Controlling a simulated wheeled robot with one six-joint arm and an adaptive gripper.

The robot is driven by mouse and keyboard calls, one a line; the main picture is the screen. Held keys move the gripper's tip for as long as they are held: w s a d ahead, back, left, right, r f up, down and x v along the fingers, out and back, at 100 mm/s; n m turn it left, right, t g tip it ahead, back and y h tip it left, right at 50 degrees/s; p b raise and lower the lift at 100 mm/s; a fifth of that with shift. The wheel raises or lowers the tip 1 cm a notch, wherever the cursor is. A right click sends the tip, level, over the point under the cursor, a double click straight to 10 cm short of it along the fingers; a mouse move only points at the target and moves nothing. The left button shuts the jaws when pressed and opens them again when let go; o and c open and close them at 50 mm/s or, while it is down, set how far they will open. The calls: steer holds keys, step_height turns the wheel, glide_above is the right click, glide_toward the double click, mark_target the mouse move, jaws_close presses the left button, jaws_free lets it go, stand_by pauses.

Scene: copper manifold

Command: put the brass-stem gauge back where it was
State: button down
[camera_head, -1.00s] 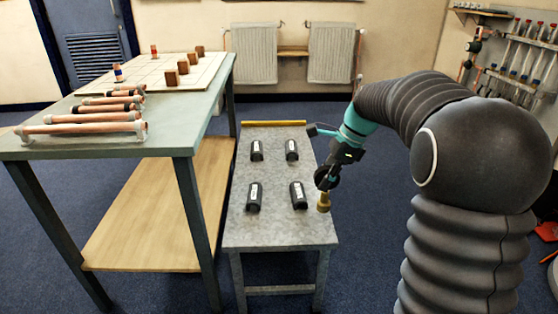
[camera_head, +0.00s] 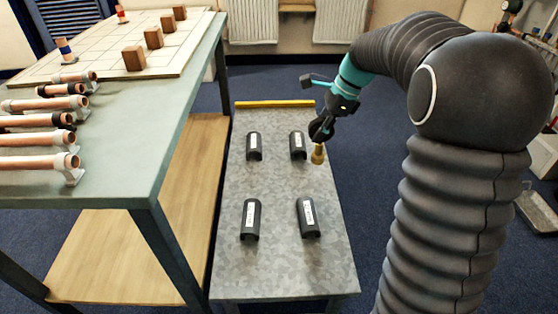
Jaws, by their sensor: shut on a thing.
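My gripper (camera_head: 320,133) is over the right edge of the low grey metal table (camera_head: 275,265). It is shut on a gauge with a short brass-coloured stem (camera_head: 318,155) pointing down. The gauge's dark round body (camera_head: 319,131) is largely hidden among the dark fingers. I cannot tell whether the stem touches the table top. The stem is just right of the far right black labelled block (camera_head: 298,145).
Several black labelled blocks sit on the low table, including the near right one (camera_head: 307,218). A yellow strip (camera_head: 275,104) lies at its far edge. The taller green table (camera_head: 135,150) on the left holds copper pipes (camera_head: 35,163) and a gridded board (camera_head: 100,62) with wooden blocks.

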steer(key=a+f, duration=1)
steer(key=shift+b, duration=0.35)
steer(key=shift+w+a+f, duration=0.1)
steer(key=shift+f, duration=0.05)
steer(key=c, duration=1)
jaws_free()
